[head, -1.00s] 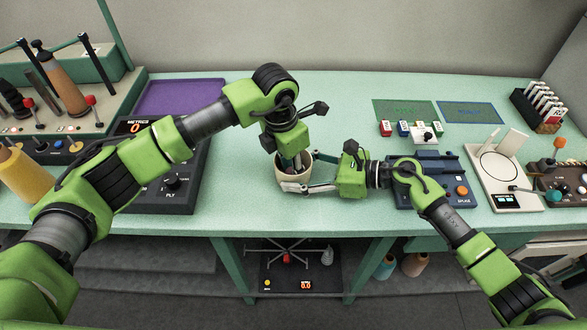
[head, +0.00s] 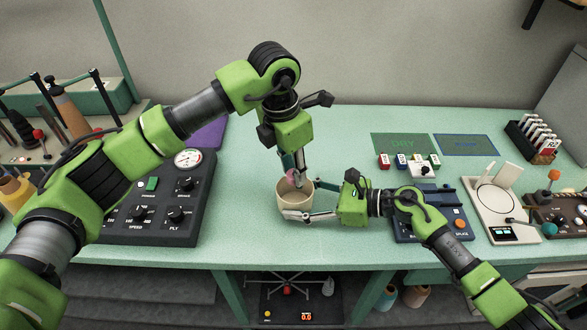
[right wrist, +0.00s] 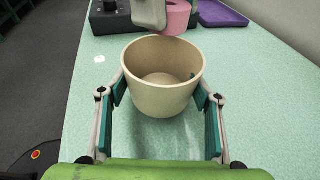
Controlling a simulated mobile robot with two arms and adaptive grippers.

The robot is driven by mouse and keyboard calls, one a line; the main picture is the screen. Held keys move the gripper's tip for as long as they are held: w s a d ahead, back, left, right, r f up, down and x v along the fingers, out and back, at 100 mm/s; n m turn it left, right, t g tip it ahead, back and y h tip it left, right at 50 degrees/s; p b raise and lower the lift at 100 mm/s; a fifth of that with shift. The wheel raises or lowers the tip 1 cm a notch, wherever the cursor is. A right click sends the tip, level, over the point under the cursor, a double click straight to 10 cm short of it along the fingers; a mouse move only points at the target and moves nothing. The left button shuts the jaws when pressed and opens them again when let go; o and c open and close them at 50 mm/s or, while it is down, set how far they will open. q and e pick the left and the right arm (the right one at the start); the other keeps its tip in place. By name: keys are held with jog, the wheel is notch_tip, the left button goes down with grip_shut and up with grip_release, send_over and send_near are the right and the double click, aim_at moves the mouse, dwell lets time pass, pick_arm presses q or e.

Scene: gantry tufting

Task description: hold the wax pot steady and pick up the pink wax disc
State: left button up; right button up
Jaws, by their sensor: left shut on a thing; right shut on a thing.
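The wax pot (head: 294,198) is a cream, round cup standing upright on the green table; it also shows in the right wrist view (right wrist: 164,98). My right gripper (head: 296,214) is shut on the pot, one finger on each side of it. My left gripper (head: 294,174) points down just above the pot's mouth. It is shut on the pink wax disc (right wrist: 178,17), which shows above the pot's far rim in the right wrist view. The disc shows only partly in the head view (head: 290,177). The visible inside of the pot looks empty.
A dark control box (head: 160,205) with knobs and a dial stands left of the pot. A blue device (head: 428,215) is behind and beside my right arm, with a white scale-like unit (head: 497,205) further right. The table behind the pot is clear.

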jog(key=o, duration=0.9)
jog(key=shift+d, duration=0.1)
jog(key=v, duration=1)
jog(key=shift+s+d, duration=0.1)
jog(key=shift+s, duration=0.05)
jog(key=shift+v, duration=0.8)
